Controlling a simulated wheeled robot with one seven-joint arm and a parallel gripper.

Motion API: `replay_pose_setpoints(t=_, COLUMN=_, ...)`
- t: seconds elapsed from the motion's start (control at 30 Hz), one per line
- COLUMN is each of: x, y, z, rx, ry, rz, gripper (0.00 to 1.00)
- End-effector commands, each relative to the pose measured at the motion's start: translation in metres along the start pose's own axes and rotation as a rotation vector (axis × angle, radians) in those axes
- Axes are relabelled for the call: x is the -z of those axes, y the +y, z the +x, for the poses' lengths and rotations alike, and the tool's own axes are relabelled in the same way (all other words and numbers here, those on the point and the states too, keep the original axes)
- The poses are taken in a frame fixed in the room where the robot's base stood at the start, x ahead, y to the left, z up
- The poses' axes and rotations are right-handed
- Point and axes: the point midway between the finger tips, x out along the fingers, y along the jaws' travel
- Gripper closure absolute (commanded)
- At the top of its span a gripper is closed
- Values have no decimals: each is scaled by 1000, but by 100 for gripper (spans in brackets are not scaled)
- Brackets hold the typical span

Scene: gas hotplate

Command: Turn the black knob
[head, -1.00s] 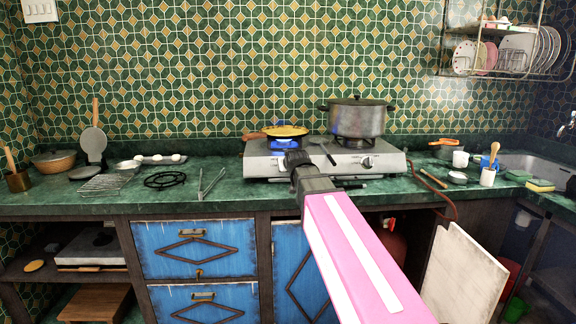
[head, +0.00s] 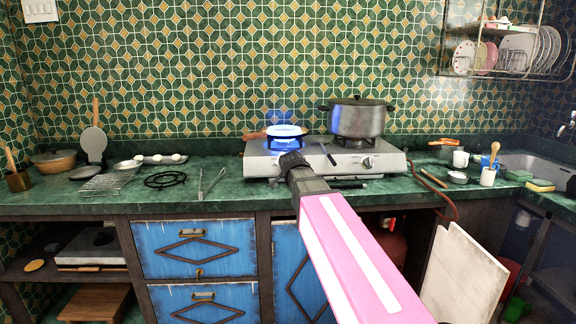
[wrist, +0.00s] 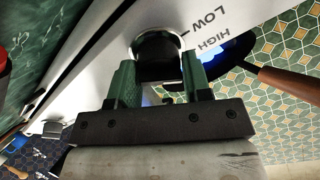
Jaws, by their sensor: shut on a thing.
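The black knob (wrist: 157,46) sits on the stove's front panel beside the printed words LOW and HIGH in the wrist view. My gripper (wrist: 160,72) has its green fingers on either side of the knob and is shut on it. In the head view my gripper (head: 291,160) is at the left part of the stove front and hides this knob. The silver two-burner gas stove (head: 345,153) stands on the green counter. Its left burner glows bright blue under a shallow pan (head: 286,131).
A large lidded pot (head: 358,118) stands on the right burner, above another knob (head: 367,163). Tongs (head: 209,184) and a black ring stand (head: 165,180) lie left of the stove. Cups (head: 488,177) stand to the right, near the sink.

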Motion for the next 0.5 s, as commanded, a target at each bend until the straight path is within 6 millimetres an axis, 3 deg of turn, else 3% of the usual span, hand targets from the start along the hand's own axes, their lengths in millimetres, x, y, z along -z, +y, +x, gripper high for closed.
replay_pose_setpoints(t=0.5, x=-1, y=2, z=-1, rx=-21, ry=5, rz=98, gripper=79)
